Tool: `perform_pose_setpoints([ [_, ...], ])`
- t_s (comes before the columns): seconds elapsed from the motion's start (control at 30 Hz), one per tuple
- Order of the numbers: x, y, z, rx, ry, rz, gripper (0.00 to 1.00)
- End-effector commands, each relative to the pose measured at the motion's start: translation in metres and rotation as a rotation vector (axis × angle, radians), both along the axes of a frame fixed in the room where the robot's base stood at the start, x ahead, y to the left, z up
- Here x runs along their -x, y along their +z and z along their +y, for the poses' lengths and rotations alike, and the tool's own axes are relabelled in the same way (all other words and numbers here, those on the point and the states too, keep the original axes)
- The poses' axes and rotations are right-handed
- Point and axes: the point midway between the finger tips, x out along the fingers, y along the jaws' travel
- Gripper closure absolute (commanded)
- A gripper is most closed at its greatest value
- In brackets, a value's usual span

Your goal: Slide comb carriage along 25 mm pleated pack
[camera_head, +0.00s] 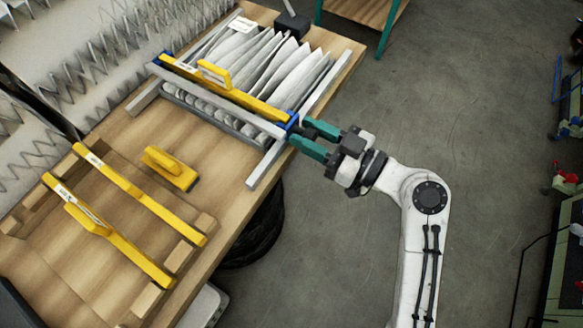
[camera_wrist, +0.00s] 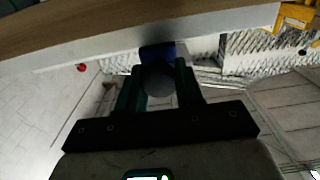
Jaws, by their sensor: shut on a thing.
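The comb carriage (camera_head: 235,94) is a yellow bar with a raised handle and blue end pieces. It lies across the pleated pack (camera_head: 285,62), a row of pale grey pleats held between two grey rails (camera_head: 265,168). My gripper (camera_head: 302,137), with green fingers, is at the carriage's near right end and shut on its blue end piece (camera_head: 291,122). In the wrist view my gripper (camera_wrist: 160,82) has a round grey knob (camera_wrist: 158,82) between its fingers, with the blue piece (camera_wrist: 158,52) just beyond. The fingers hide part of the knob.
Two more yellow bars (camera_head: 140,193) rest on wooden blocks at the front left of the wooden table (camera_head: 120,225). A yellow handled block (camera_head: 171,168) lies between them and the pack. A dark box (camera_head: 292,24) stands behind the pack.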

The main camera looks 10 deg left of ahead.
Motion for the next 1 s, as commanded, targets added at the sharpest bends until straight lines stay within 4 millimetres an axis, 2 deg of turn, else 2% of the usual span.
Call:
perform_pose_setpoints([
  [0.03,-0.017,-0.008,-0.007,-0.001,-0.007,-0.008,1.00],
  [0.2,-0.061,-0.008,-0.023,-0.001,-0.006,-0.008,1.00],
  [0.6,-0.157,-0.007,-0.058,-0.001,-0.004,-0.004,1.00],
  [0.8,-0.190,-0.005,-0.070,-0.001,-0.004,-0.003,1.00],
  [1.0,-0.210,-0.002,-0.077,-0.001,-0.001,0.000,1.00],
])
